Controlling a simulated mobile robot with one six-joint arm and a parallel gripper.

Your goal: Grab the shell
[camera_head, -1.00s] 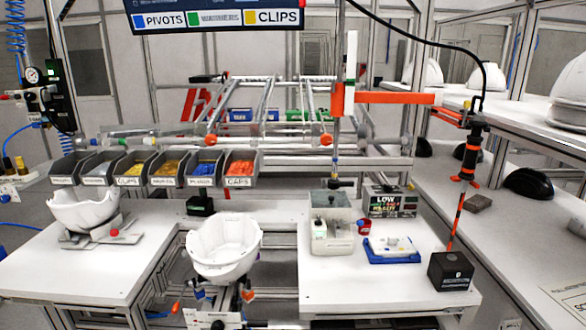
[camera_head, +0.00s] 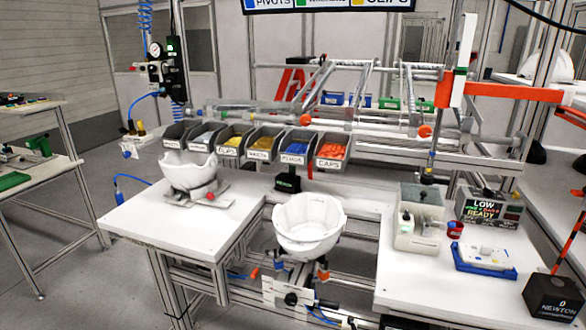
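A white helmet shell (camera_head: 190,170) rests open side up on a grey stand (camera_head: 198,194) on the left table. A second white shell (camera_head: 308,225) sits open side up in the gap between the left and right tables, above a fixture with orange and blue parts (camera_head: 290,287). How the fixture bears this shell is partly hidden beneath it. The task line does not tell which shell is meant. My gripper does not show in the head view.
Parts bins (camera_head: 332,152) line the back of the bench. The right table (camera_head: 420,285) carries a grey machine (camera_head: 418,220), a blue tray (camera_head: 484,257) and a black box (camera_head: 553,297). The left table (camera_head: 150,220) has bare room in front. A side bench (camera_head: 58,165) stands far left.

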